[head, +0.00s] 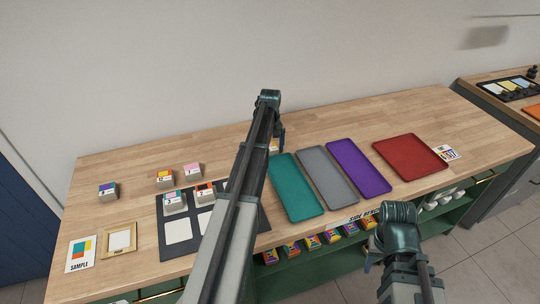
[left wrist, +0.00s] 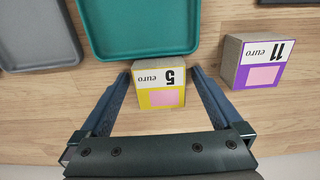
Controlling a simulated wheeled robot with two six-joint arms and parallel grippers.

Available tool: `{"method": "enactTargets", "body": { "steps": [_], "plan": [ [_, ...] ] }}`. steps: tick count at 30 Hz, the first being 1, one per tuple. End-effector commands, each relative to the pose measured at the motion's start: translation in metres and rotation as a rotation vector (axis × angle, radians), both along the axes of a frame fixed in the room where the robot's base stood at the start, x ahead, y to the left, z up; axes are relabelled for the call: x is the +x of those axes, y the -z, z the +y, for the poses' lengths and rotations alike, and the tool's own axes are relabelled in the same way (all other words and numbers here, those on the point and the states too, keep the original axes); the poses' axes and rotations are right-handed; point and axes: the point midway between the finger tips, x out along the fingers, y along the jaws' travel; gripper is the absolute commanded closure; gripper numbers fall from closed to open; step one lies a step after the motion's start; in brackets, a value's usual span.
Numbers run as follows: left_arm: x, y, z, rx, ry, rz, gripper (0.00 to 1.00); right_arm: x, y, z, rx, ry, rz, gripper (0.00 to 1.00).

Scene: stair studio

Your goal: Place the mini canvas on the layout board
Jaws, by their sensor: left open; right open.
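A yellow-labelled block marked "5 euro" with a pink panel stands between the spread fingers of my left gripper (left wrist: 160,78) in the left wrist view; its label face (left wrist: 160,88) is seen upside down. In the head view the left gripper (head: 277,145) is down near the teal tray, and my arm hides much around it. The dark board with white cells (head: 252,217), seemingly the layout board, lies left of my arm and partly behind it. Several small labelled blocks stand on and behind it. Which block is the mini canvas I cannot tell. My right gripper (head: 399,222) is open at the bench front.
A purple block marked "11 euro" (left wrist: 262,60) stands right of the yellow one. Teal (head: 297,190), grey (head: 328,178), purple (head: 358,168) and red (head: 410,157) trays lie on the bench. A sample card (head: 81,253) and wooden frame (head: 118,240) lie front left.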

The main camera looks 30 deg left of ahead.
Motion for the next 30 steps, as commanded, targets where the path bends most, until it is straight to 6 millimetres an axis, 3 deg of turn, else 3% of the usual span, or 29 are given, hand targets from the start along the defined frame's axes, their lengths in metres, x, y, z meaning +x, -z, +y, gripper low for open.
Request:
{"method": "enactTargets", "body": {
  "steps": [5,21,30],
  "plan": [
    [0.0001,-0.0013,-0.0002,0.0,0.0,0.0,0.0,0.0,-0.0013,0.0,0.0,0.0,0.0,0.5],
    [0.0001,-0.0013,-0.0002,0.0,0.0,0.0,0.94,0.0,-0.0013,0.0,0.0,0.0,0.0,0.5],
    [0.0001,-0.0032,-0.0002,0.0,0.0,0.0,0.94,0.0,-0.0031,0.0,0.0,0.0,0.0,0.5]
  ]
}}
